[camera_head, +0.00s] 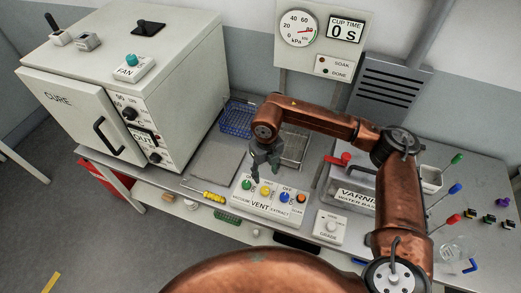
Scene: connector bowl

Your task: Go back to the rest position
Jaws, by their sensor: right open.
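My right gripper (263,172) is dark and open. It hangs at the end of my copper arm, which reaches in from the bottom right and bends over the middle of the bench. The fingers point down and show in front of the back edge of the white vent control panel (268,211), close to its green and yellow knobs. I cannot tell whether the fingers touch anything. I see nothing held between them. My left gripper is out of view.
A white cure oven (122,85) stands at the left with its door shut. A blue basket (238,118) is behind the gripper. The varnish tank (350,188) and grade box (331,227) sit to the right. Coloured-handled tools and a glass beaker (455,249) are at the far right.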

